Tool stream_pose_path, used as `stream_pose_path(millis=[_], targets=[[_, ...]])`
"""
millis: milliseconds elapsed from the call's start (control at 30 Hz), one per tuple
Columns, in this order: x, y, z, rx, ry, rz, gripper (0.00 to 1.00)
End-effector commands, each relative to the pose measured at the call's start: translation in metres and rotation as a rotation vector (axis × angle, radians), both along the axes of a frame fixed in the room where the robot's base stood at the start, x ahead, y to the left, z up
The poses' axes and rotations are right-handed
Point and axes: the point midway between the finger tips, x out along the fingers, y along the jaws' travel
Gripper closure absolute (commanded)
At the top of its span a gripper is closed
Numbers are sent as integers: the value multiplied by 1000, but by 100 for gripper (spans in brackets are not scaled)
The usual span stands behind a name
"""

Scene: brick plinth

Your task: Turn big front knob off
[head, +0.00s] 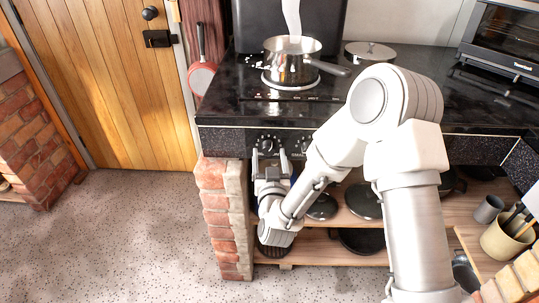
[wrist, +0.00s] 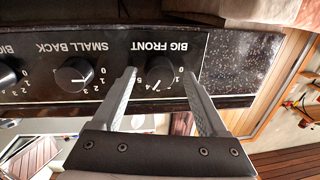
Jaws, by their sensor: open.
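The big front knob (wrist: 160,79) is a black dial on the black control panel, under the upside-down label BIG FRONT in the wrist view. Its white mark points down and left, away from the 0. My gripper (wrist: 160,72) is open, with one finger on each side of this knob; I cannot tell whether either finger touches it. In the head view my gripper (head: 269,153) is at the panel front below the cooktop (head: 228,108), and it partly hides the knobs.
The small back knob (wrist: 75,75) sits just left of my fingers in the wrist view, with another knob (wrist: 7,76) beyond it. A steel pot (head: 285,68) stands on the cooktop. Shelves with pans (head: 363,200) lie below, beside a brick pillar (head: 222,220).

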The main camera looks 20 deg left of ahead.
Motion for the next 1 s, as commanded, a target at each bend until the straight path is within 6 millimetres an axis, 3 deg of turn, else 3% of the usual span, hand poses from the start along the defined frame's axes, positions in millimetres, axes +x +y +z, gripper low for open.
stream_pose_path(millis=[133, 567, 1000], targets=[[0, 0, 0, 0, 0, 0, 24], [0, 0, 0, 0, 0, 0, 100], [0, 0, 0, -77, -22, 1, 100]])
